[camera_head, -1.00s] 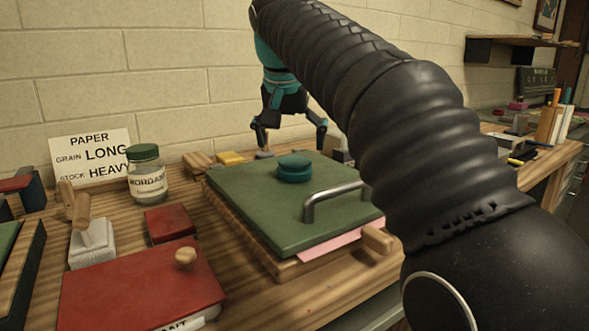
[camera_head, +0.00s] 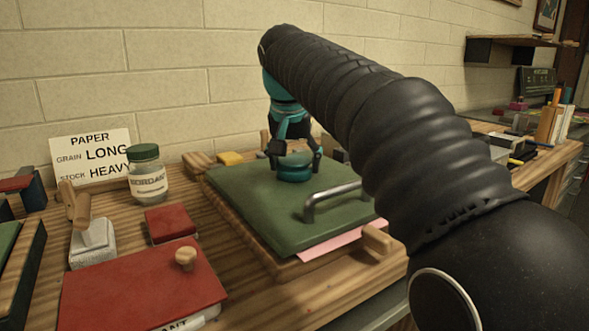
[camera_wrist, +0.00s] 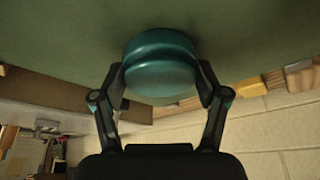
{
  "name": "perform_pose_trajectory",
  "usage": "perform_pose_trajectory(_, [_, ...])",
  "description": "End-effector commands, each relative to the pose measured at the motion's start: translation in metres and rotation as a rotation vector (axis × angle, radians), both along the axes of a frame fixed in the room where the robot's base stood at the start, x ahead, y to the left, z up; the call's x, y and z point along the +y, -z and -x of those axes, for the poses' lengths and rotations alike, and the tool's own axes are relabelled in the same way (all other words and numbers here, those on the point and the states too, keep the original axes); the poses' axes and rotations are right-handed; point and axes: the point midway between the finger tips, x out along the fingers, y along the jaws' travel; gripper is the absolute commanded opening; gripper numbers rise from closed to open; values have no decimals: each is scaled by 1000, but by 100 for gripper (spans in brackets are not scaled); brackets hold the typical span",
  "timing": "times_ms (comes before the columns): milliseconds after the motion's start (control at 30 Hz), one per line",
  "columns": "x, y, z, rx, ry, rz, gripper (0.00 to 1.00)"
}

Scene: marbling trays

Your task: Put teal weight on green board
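The teal weight (camera_head: 294,174) is a round, knobbed disc resting on the green board (camera_head: 240,200), towards its far side. The green board lies flat on a wooden tray and has a metal handle (camera_head: 330,199) near its right edge. My gripper (camera_head: 295,169) is low over the board, with its fingers on either side of the weight. In the wrist view the weight (camera_wrist: 160,65) sits between the two fingertips (camera_wrist: 161,82), which appear to press against its sides. The weight shows no visible gap above the board.
A green-lidded jar (camera_head: 148,175) and a paper sign (camera_head: 92,158) are behind. Pink paper (camera_head: 338,241) sticks out under the green board.

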Motion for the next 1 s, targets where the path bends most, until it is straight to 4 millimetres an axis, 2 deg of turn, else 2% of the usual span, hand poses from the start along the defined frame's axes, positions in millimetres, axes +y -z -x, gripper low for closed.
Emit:
perform_pose_trajectory(33, [0, 1, 0, 1, 0, 0, 48])
perform_pose_trajectory(200, [0, 1, 0, 1, 0, 1, 5])
perform_pose_trajectory(567, [0, -5, 0, -1, 0, 0, 4])
perform_pose_trajectory(933, [0, -41, -1, -4, 0, -2, 4])
perform_pose_trajectory(1000, [-10, -49, 6, -4, 2, -1, 4])
